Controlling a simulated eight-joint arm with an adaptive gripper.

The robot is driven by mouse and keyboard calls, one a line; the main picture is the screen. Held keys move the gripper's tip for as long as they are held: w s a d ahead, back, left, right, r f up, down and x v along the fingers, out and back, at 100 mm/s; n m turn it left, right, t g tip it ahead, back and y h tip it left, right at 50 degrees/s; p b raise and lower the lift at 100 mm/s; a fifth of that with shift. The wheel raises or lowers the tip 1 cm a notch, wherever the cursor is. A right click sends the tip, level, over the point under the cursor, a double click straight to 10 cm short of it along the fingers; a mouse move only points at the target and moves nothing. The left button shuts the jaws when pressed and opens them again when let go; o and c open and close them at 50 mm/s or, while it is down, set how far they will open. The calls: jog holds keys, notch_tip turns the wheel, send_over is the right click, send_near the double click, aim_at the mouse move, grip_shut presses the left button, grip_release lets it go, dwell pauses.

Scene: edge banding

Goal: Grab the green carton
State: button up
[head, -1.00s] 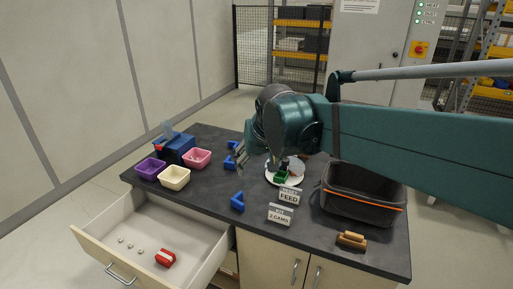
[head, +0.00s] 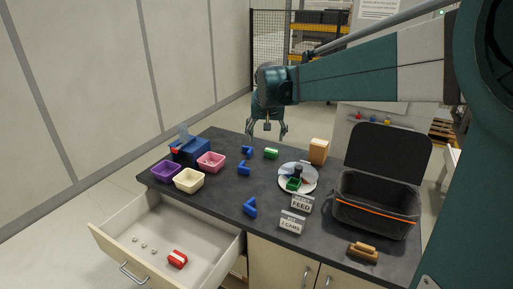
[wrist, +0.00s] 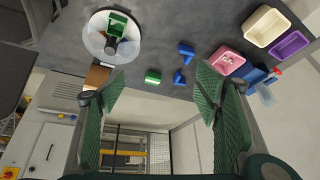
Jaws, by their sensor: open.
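The green carton (head: 271,153) is a small green block with a pale band, lying on the dark worktop near its back edge. In the wrist view the green carton (wrist: 153,76) shows between the finger ends, towards the worktop's edge. My gripper (head: 268,134) is open and empty, pointing down above the back of the worktop, apart from the carton. In the wrist view my gripper (wrist: 157,85) has its green fingers spread wide.
A round plate (head: 311,184) bears a green open holder (head: 293,184) and a dark piece. A tan box (head: 318,151) stands right of the carton; blue brackets (head: 244,167) lie left. An open black case (head: 376,204) is at right. The drawer (head: 165,230) is open.

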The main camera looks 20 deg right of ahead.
jog(key=w+d+f+m+p, duration=0.1)
jog(key=w+d+f, duration=0.2)
jog(key=w, duration=0.8)
jog(key=m+g+h+p, duration=0.2)
jog(key=m+p, duration=0.1)
jog(key=p, duration=0.1)
send_near(271, 150)
jog(key=f, duration=0.1)
jog(key=shift+w+d+f+m, duration=0.3)
jog(key=shift+w+d+f, duration=0.15)
jog(key=shift+w+f, duration=0.1)
jog(key=shift+x, duration=1.3)
jog(key=shift+f, duration=0.1)
jog(key=shift+b+x, duration=0.6)
jog(key=shift+x, duration=1.9)
